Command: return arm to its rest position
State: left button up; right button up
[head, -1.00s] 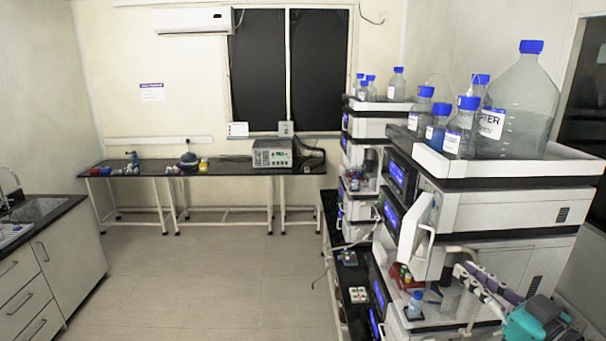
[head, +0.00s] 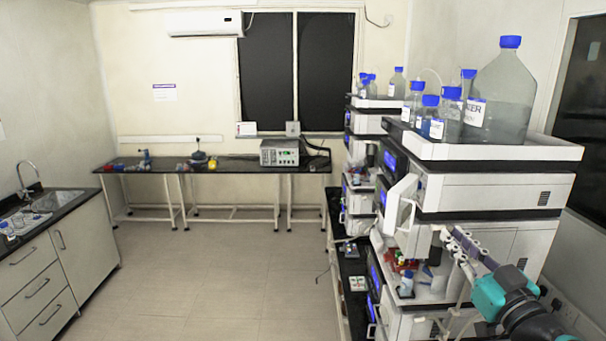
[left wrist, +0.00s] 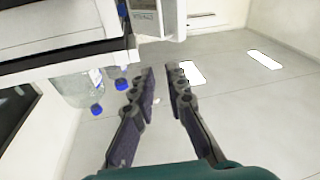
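My left gripper (head: 450,243), with its teal body and grey jointed fingers, is at the right of the head view, in front of the open bay of the near instrument stack (head: 495,190). In the left wrist view its two fingers (left wrist: 160,72) stand apart with nothing between them. A small blue-capped bottle (head: 406,286) stands on the bay's shelf, left of and below the fingers, apart from them. My right gripper is not in view.
Large and small blue-capped bottles (head: 495,100) stand on the stack's top tray (head: 520,150). A second stack (head: 362,130) stands behind. A sink cabinet (head: 60,265) is at left and a bench (head: 225,168) at the back. The floor (head: 220,270) between is clear.

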pick_arm(q)
jog(key=w+a+f+m+t+h+b, duration=0.2)
jog(key=w+a+m+h+b, duration=0.3)
jog(key=a+h+b, duration=0.4)
jog(key=a+f+m+g+h+b, duration=0.2)
jog(key=a+f+m+g+b, duration=0.15)
jog(key=a+f, duration=0.55)
jog(key=s+a+f+n+g+y+b, duration=0.1)
jog(key=s+a+f, duration=0.6)
jog(key=f, duration=0.8)
jog(key=s+a+f+n+g+y+b, duration=0.2)
jog(key=s+a+f+g+y+b, duration=0.2)
jog(key=a+f, duration=0.8)
jog(key=s+a+f+n+g+y+b, duration=0.2)
jog(key=s+a+f+g+b, duration=0.4)
jog(key=f, duration=1.3)
jog(key=s+a, duration=0.3)
jog(key=s, duration=0.1)
jog(key=shift+s+a+y+b, duration=0.3)
jog(key=shift+a+b, duration=0.1)
jog(key=shift+w+r, duration=0.1)
